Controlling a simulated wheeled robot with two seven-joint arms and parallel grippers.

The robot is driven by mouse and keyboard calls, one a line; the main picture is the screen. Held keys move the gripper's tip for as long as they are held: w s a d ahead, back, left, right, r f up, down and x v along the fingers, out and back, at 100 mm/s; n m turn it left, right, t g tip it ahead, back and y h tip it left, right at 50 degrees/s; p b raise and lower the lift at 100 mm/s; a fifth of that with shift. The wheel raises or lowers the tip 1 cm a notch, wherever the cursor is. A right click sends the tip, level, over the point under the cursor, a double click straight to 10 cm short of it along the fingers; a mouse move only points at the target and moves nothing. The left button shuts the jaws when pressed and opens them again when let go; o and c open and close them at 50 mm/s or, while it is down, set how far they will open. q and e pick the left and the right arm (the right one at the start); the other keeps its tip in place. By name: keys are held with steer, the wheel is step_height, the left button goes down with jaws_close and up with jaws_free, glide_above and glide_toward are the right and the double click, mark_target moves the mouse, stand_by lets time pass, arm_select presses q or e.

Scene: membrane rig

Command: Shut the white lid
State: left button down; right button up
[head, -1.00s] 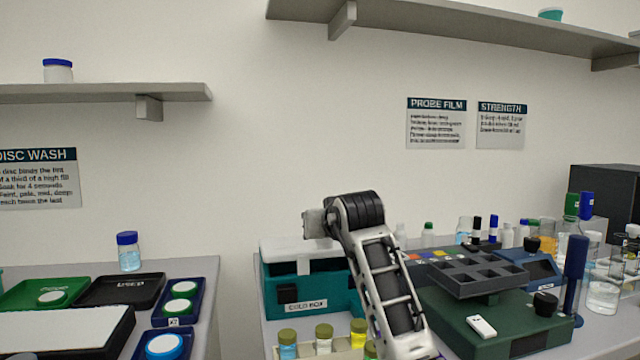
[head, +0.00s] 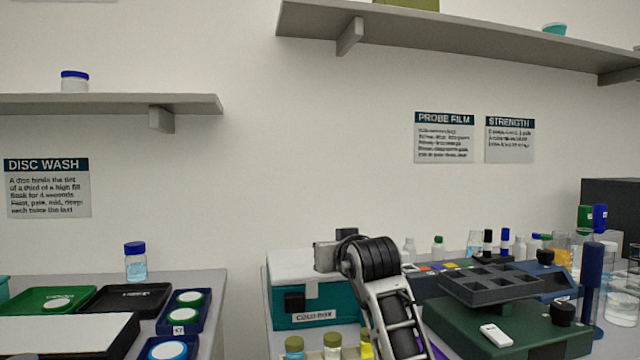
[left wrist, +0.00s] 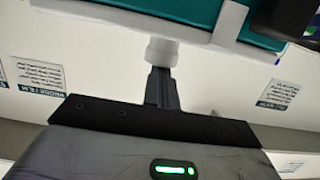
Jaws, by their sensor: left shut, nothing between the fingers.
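The white lid (head: 290,263) lies over the teal cold box (head: 345,308) on the right bench. It looks about level; I cannot tell whether it sits flush, as my arm covers its right side. My left gripper (head: 327,257) is at the lid's right part, its fingertips hidden in the head view. In the left wrist view my left gripper (left wrist: 161,82) is shut and empty. Its tips are against or very near a small white knob-like piece below the box's white edge (left wrist: 130,22). My right gripper is not in view.
A rack of jars (head: 332,346) stands in front of the box. A dark green device (head: 500,335) with a grey tray (head: 490,280) stands to the right. A gap separates this bench from the left bench with its trays (head: 122,299). A shelf (head: 450,35) hangs above.

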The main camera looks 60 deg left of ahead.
arm_select(q)
steer(key=shift+r+p, duration=0.35)
steer(key=shift+r, duration=0.05)
steer(key=s+d+r+p, duration=0.2)
steer(key=d+r, duration=0.3)
steer(key=d, duration=0.4)
steer(key=shift+s+d+r+p, duration=0.2)
steer(key=shift+s+r+p, duration=0.15)
steer(key=shift+p, duration=0.15)
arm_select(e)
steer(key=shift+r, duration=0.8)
